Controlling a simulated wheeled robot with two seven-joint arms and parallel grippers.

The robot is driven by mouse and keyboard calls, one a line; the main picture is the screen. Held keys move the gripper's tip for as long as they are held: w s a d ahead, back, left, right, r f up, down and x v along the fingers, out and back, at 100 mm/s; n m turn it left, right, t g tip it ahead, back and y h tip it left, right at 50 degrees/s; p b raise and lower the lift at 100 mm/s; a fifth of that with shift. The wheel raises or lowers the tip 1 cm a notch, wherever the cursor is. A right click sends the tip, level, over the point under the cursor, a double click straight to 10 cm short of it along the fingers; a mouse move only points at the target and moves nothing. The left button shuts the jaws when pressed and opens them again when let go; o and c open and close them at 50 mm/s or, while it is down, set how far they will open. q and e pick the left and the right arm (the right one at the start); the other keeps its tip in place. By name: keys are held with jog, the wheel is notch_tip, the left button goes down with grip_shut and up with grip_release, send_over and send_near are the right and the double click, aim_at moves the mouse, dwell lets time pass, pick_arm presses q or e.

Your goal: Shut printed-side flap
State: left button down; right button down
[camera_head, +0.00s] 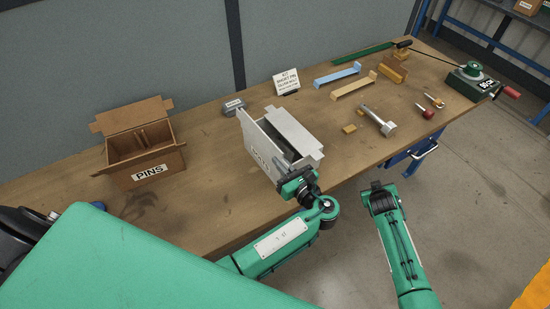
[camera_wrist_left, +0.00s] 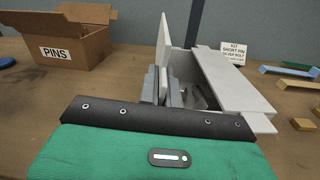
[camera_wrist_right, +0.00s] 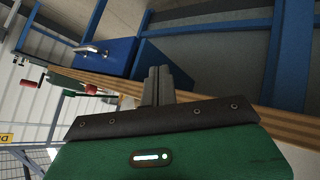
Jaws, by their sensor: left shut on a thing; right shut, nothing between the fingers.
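A white box (camera_head: 315,152) stands near the table's front edge, with lettering on its left outer side. The flap on that printed side (camera_head: 247,128) stands upright; it also shows in the left wrist view (camera_wrist_left: 163,45). My right gripper (camera_head: 377,187) is shut and empty, off the table's front edge.
An open cardboard box marked PINS (camera_head: 145,158) stands at left. A kit sign (camera_head: 287,82) and grey block (camera_head: 233,106) are behind the white box. Blue (camera_head: 338,75) and yellow (camera_head: 354,85) brackets, a bolt (camera_head: 378,120) and a green-topped device (camera_head: 473,78) lie at right.

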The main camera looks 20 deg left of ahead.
jog(key=w+a+r+n+t+y, duration=0.1)
jog(key=w+a+r, duration=0.2)
jog(key=a+r, duration=1.4)
jog(key=s+a+r+n+t+y, duration=0.1)
jog(key=s+a+r, duration=0.4)
jog(key=r, duration=0.4)
jog(key=s+a+r, duration=0.2)
jog(key=a+r, duration=0.5)
jog(key=r, duration=0.2)
jog(key=s+a+r, duration=0.2)
jog(key=s+a, duration=0.2)
jog(key=s, duration=0.4)
jog(key=s+f+n+g+h, duration=0.15)
jog(key=s+f+g, duration=0.4)
jog(key=s, duration=0.85)
jog(key=w+d+f, duration=0.1)
jog(key=w+f, duration=0.8)
jog(key=shift+w+d+f+t, duration=0.15)
jog(key=shift+w+d+t, duration=0.1)
jog(key=shift+t, duration=0.1)
